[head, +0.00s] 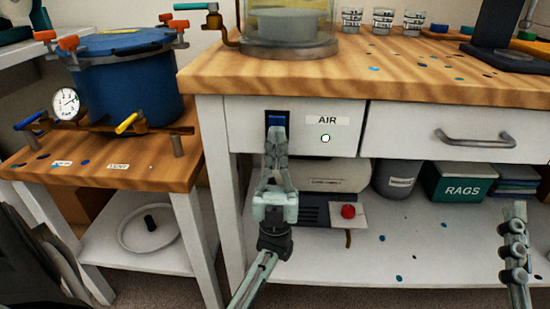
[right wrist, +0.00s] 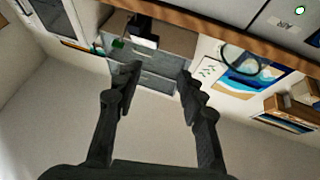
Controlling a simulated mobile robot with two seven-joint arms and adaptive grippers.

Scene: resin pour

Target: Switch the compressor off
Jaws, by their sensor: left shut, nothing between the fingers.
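A blue switch (head: 277,118) sits on the white front panel of the bench, left of a label reading AIR (head: 327,120). A small round pale spot (head: 325,138) shows below the label. My left gripper (head: 276,134) is shut and empty, with its tips just below or against the switch; I cannot tell whether they touch. The tips hide the switch's lower part. The compressor (head: 338,178) stands on the shelf below, with a red knob (head: 348,211), partly hidden by my left gripper. My right gripper (right wrist: 158,80) is open and empty, away from the panel.
A blue pressure pot (head: 125,80) with a gauge (head: 66,103) stands on the left table. A glass chamber (head: 288,30) and several cups are on the bench top (head: 400,75). A drawer handle (head: 475,139) sticks out at right. A green RAGS box (head: 458,184) is on the shelf.

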